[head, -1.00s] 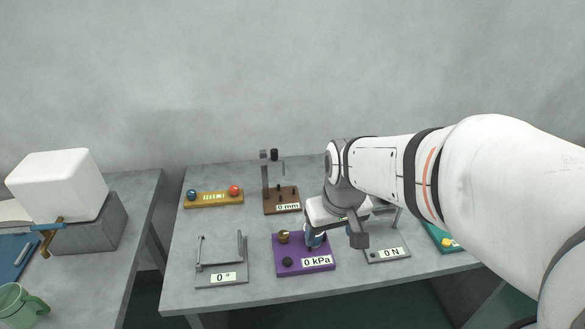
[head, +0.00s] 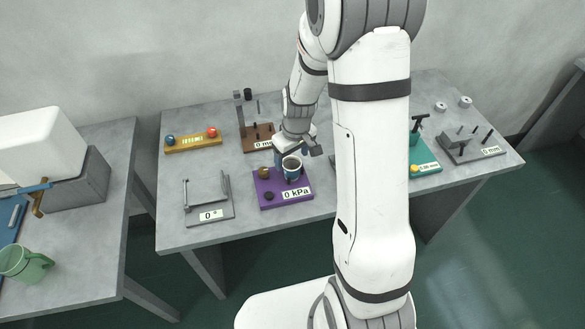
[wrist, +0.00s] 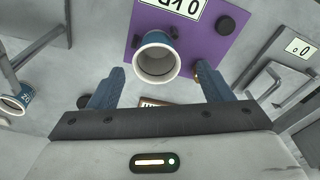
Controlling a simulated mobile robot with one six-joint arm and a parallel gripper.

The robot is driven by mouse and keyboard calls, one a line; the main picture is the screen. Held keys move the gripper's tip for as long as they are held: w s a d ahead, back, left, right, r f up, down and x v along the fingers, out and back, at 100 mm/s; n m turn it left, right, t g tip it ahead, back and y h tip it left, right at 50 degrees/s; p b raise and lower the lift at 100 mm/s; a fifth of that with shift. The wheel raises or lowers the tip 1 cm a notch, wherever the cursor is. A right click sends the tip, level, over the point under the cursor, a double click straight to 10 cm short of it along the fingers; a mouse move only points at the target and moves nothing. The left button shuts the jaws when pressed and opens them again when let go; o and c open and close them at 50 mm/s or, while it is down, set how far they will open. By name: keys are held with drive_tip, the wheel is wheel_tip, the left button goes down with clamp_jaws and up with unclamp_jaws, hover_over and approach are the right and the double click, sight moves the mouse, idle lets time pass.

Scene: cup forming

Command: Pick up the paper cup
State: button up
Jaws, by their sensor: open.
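The paper cup (head: 292,170) is blue with a pale rim and hollow inside. It stands on the purple device (head: 271,200) marked 0 kPa on the grey table. In the wrist view the cup (wrist: 157,58) shows its open mouth, near the tips of my gripper's two blue fingers. My gripper (wrist: 162,76) is open, with one finger on each side of the cup's mouth and a visible gap on both sides. In the head view my gripper (head: 288,154) is at the cup, and its fingers are partly hidden.
A brass knob (head: 264,172) and a black knob (head: 269,196) sit on the purple device near the cup. A brown gauge stand (head: 258,140) is just behind. A grey angle device (head: 209,207) is at left. Another blue cup (wrist: 10,103) shows at the left of the wrist view.

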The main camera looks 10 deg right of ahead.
sight(292, 163)
drive_tip(key=shift+w+f+p, duration=0.25)
drive_tip(key=shift+f, duration=0.9)
drive_tip(key=shift+w+f+p, duration=0.2)
drive_tip(key=shift+f+p, duration=0.05)
drive_tip(key=shift+f, duration=0.85)
drive_tip(key=c, duration=1)
